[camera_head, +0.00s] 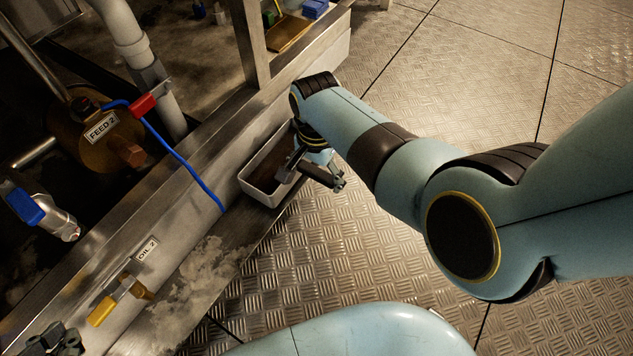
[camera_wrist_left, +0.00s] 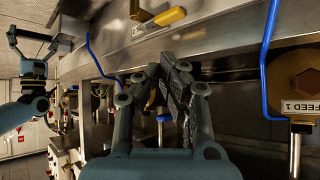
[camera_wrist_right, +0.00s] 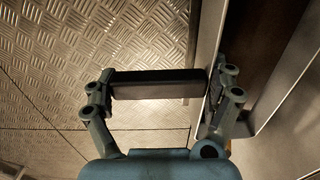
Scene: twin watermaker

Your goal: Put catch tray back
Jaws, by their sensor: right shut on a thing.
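The catch tray (camera_head: 259,193) is a pale open box with a dark inside, beside the lower side of the metal frame in the head view. My right gripper (camera_head: 309,172) is at its right-hand wall and shut on it. In the right wrist view a pale tray wall (camera_wrist_right: 208,48) runs beside the right finger of my right gripper (camera_wrist_right: 160,88). A dark bar spans between the fingers; I cannot tell whether it is part of the tray. My left gripper (camera_wrist_left: 162,85) is empty, its fingers close together, near the frame; it shows at the head view's lower left corner (camera_head: 58,340).
A yellow-handled valve (camera_head: 103,310) labelled OIL 2 sticks out of the frame. A blue hose (camera_head: 181,160) hangs over its edge, by the FEED 2 housing (camera_head: 90,140). An upright post (camera_head: 251,45) stands behind the tray. The patterned metal floor (camera_head: 480,70) is clear.

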